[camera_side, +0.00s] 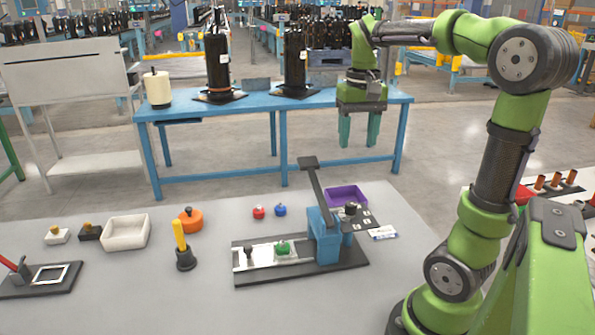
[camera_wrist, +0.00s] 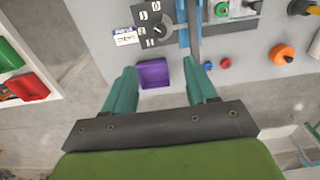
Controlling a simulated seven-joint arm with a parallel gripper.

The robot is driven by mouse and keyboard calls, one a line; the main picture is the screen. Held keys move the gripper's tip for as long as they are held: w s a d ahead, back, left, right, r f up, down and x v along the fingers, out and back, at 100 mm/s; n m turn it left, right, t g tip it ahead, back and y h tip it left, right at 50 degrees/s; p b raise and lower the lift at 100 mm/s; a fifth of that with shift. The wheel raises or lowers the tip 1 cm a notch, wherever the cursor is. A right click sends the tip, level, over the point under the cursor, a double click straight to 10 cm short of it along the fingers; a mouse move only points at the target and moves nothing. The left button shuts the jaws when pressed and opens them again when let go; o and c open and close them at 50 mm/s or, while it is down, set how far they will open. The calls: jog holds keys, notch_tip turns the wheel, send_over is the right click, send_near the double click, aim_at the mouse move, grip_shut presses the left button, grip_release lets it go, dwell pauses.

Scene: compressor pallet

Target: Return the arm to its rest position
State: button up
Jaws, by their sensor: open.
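My gripper (camera_side: 359,130) hangs high with its two teal fingers pointing down, in front of the blue bench in the side view. In the wrist view my gripper (camera_wrist: 162,88) shows its fingers spread apart with nothing between them. The purple bin (camera_wrist: 153,74) shows beyond the fingertips, on the table well below. In the side view the purple bin (camera_side: 345,195) is on the grey table behind the blue press. My gripper touches nothing that I can see.
A blue press (camera_side: 322,236) with a raised lever stands on the grey table (camera_side: 215,300). Red (camera_side: 259,212) and blue (camera_side: 280,210) knobs lie behind it. A blue bench (camera_side: 285,102) holds black compressors (camera_side: 217,66). A white tray (camera_side: 125,233) and orange part (camera_side: 191,219) are left.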

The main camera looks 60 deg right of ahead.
jog(key=s+a+f+n+t+y, duration=0.1)
jog(key=a+f+n+t, duration=0.1)
jog(key=a, duration=0.8)
jog(key=s+a+f+n+t+y, duration=0.1)
jog(key=a+t, duration=0.4)
jog(key=a, duration=0.5)
jog(key=shift+f+n, duration=0.75)
jog(key=shift+n, duration=0.25)
